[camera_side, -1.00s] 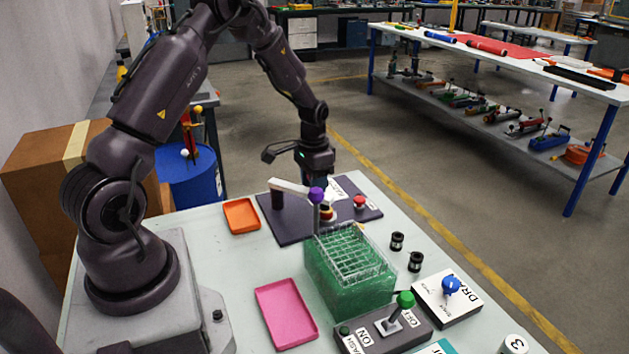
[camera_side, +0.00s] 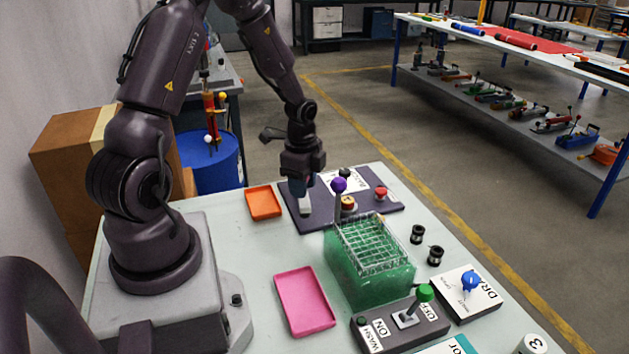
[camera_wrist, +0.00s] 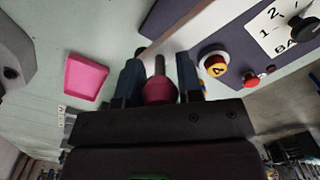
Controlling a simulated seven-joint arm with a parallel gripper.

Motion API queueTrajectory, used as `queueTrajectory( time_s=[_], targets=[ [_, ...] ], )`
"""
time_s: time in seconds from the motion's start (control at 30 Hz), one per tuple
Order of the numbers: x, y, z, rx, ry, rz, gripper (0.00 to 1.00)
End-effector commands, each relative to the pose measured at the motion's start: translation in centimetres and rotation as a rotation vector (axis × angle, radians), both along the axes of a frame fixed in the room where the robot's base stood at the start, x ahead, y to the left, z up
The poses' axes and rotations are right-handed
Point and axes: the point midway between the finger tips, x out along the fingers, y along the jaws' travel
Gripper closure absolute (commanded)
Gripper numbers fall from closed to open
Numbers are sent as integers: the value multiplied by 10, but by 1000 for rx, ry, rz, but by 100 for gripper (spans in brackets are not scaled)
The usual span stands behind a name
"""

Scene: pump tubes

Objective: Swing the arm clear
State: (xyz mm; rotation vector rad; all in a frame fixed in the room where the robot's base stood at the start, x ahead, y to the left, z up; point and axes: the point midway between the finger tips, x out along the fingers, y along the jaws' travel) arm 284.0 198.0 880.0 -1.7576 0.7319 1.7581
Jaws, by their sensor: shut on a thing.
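A white swing arm (camera_side: 305,206) stands on the dark mat at the back of the bench. Its light end shows just below my gripper (camera_side: 302,182), which hides most of it in the side view. In the wrist view, my gripper (camera_wrist: 160,88) is shut with a round magenta knob (camera_wrist: 159,91) between its fingers. A dark stem extends beyond the knob. I cannot tell exactly how the knob joins the swing arm. A purple ball (camera_side: 339,185) on a post stands to the right of my gripper, apart from it.
A green rack (camera_side: 365,275) with a wire grid stands in front. The mat holds a red button (camera_side: 380,193), a yellow-and-red part (camera_wrist: 214,66) and a dial (camera_wrist: 302,31). An orange tray (camera_side: 263,202) is left, a pink tray (camera_side: 304,301) nearer. Bench surface between the trays is clear.

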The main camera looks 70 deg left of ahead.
Motion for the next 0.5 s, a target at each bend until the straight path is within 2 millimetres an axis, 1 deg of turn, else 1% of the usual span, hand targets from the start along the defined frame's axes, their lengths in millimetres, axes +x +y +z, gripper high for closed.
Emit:
queueTrajectory(
  time_s=[0.2, 0.5],
  targets=[
    [-16, 5, 1, 0, -1, -151, 100],
    [-27, 9, 1, 1, -1, -276, 100]
  ],
)
